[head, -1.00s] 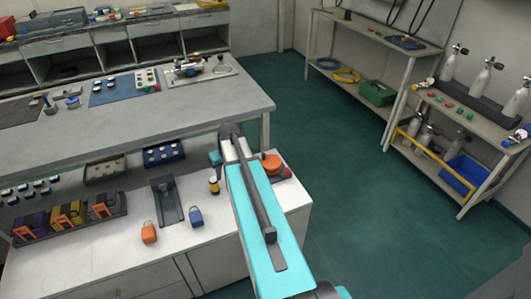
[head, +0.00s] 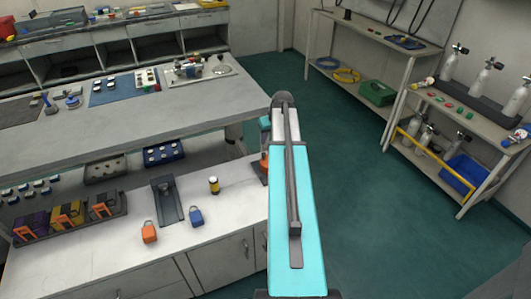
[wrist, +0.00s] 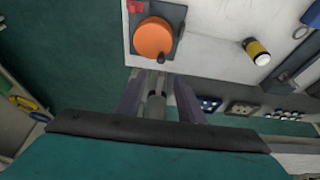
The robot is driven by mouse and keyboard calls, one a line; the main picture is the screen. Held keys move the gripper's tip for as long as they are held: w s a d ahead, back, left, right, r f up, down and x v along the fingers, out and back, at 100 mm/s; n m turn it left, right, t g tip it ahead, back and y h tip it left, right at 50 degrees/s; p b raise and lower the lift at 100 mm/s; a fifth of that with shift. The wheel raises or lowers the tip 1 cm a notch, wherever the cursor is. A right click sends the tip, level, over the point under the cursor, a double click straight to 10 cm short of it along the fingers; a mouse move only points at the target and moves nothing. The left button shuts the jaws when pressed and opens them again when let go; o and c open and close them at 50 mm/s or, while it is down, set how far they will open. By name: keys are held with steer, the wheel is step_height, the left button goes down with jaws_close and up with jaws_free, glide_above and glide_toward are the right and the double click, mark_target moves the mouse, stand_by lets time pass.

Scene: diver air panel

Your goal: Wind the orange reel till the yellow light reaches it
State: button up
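The orange reel (wrist: 153,38) is a round disc on a dark grey base at the counter's edge, with a small dark knob (wrist: 162,59) on its near side. In the head view only a sliver of the reel (head: 264,166) shows beside my arm. A yellow cylinder with dark and pale ends, likely the yellow light (head: 214,185), stands apart from the reel, to its left; it also shows in the wrist view (wrist: 257,51). My gripper (wrist: 158,80) has its fingers apart, just short of the reel near the knob. I see nothing clearly held. The head view hides the fingertips.
An orange padlock (head: 149,232) and a blue padlock (head: 196,217) lie on the white lower counter. A dark stand (head: 167,203) is behind them. The grey upper bench (head: 200,119) overhangs at the back. Green floor (head: 350,190) is clear to the right.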

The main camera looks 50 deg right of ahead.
mark_target(264, 153)
steer(key=shift+f, duration=0.1)
steer(key=shift+p+x, duration=1.4)
steer(key=shift+x, duration=5.45)
